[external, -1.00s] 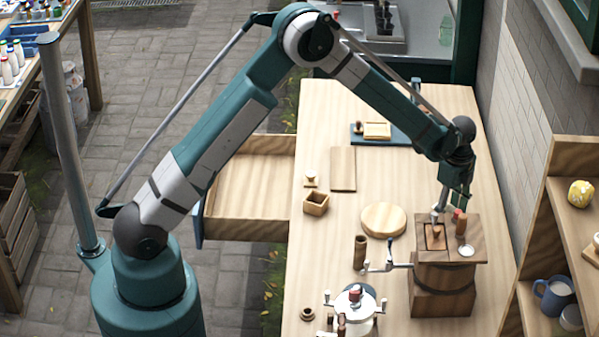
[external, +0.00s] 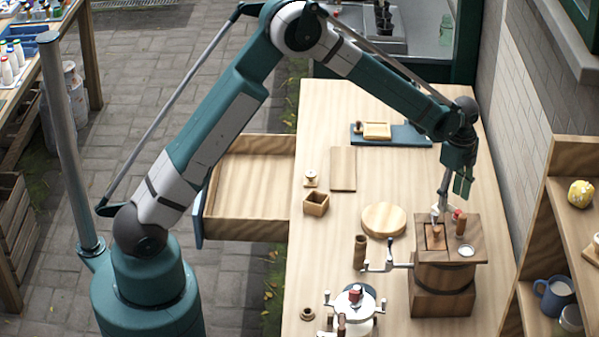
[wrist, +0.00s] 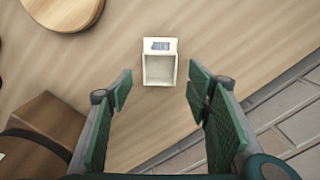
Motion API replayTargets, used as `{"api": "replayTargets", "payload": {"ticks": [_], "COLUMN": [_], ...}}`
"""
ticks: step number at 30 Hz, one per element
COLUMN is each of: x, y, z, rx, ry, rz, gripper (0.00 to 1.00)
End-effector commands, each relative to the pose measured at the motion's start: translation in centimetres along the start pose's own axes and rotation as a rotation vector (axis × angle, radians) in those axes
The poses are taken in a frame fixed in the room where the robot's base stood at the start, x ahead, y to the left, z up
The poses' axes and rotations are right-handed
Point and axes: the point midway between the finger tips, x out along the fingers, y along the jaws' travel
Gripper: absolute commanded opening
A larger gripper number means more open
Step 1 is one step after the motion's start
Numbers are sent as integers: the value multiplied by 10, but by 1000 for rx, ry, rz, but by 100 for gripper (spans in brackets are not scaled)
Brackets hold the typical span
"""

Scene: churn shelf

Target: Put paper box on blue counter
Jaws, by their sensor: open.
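A small white open-topped box with a dark printed label, which looks like the paper box (wrist: 160,68), sits on the wooden tabletop in the wrist view. It lies ahead of and between my open fingers, apart from them. In the external view I cannot make it out; the churn or my arm seems to hide it. My gripper (external: 463,186) is open and empty above the wooden churn (external: 445,275); its two green fingers (wrist: 158,98) show in the wrist view. A dark blue flat surface (external: 412,140) lies at the table's back; I cannot tell if it is the blue counter.
A round wooden board (external: 384,219) and a small wooden box (external: 316,203) are on the table (external: 330,240). The churn's crank sticks out left. A brick wall (external: 515,110) runs along the right, with a shelf (external: 560,200) in front. A drawer (external: 250,190) stands open at left.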

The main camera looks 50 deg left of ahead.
Motion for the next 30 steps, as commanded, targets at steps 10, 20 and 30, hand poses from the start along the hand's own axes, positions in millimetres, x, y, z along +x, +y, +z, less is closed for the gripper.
{"api": "replayTargets", "payload": {"ticks": [10,20,30], "x": [-48,-60,-60], "y": [0,0,0], "z": [0,0,0], "rx": [0,0,0], "ry": [0,0,0], "rz": [0,0,0], "gripper": [50,50,50]}}
